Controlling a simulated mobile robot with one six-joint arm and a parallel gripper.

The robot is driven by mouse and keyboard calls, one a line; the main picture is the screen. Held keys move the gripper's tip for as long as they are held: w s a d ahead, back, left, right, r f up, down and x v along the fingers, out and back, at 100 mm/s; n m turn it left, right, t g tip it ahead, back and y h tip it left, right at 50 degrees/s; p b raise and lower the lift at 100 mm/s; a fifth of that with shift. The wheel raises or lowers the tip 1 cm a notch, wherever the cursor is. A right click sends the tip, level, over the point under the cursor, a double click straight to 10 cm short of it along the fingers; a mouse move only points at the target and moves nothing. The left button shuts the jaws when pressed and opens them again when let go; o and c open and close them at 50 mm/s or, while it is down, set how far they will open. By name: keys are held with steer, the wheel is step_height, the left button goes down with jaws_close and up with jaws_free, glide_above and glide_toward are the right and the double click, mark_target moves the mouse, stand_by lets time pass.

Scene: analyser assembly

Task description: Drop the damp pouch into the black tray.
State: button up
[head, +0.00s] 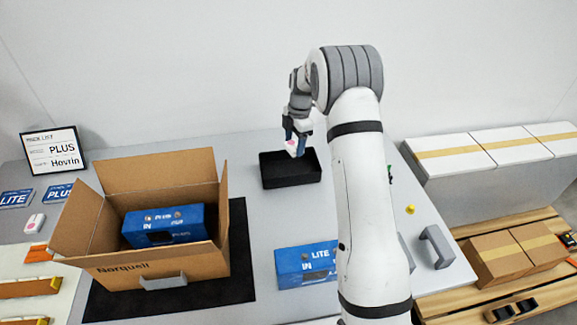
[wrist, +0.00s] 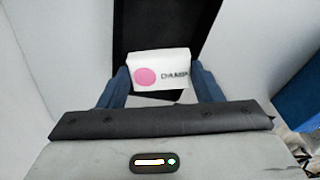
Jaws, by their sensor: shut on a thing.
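The damp pouch (wrist: 160,72) is a small white packet with a pink dot and dark lettering, partly cut off to read "DAMP". My gripper (wrist: 160,84) is shut on it, one blue finger on each side. In the head view the pouch (head: 291,147) hangs from my gripper (head: 298,138) above the black tray. The black tray (head: 290,183) is an open, shallow rectangular box on the grey table. It also shows behind the pouch in the wrist view (wrist: 145,30). My gripper and the pouch hide part of its far side.
An open cardboard box (head: 150,262) with a blue PLUS carton (head: 165,227) inside stands on a black mat (head: 240,280) at left. A blue LITE carton (head: 300,268) lies in front of the tray. A yellow knob (head: 410,210) and grey handle (head: 437,247) are at right.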

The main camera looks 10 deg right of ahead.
steer(key=shift+d+f+b, duration=0.2)
steer(key=shift+f+b, duration=0.9)
steer(key=shift+f, duration=1.65)
steer(key=shift+s, duration=0.1)
steer(key=o, duration=1)
steer(key=shift+r, duration=0.1)
steer(key=r, duration=0.5)
steer(key=r+b, duration=0.1)
steer(key=r, duration=0.1)
steer(key=shift+w+d+r, duration=0.15)
steer(key=shift+w+d, duration=0.05)
steer(key=shift+d, duration=0.2)
steer(key=shift+r, duration=0.2)
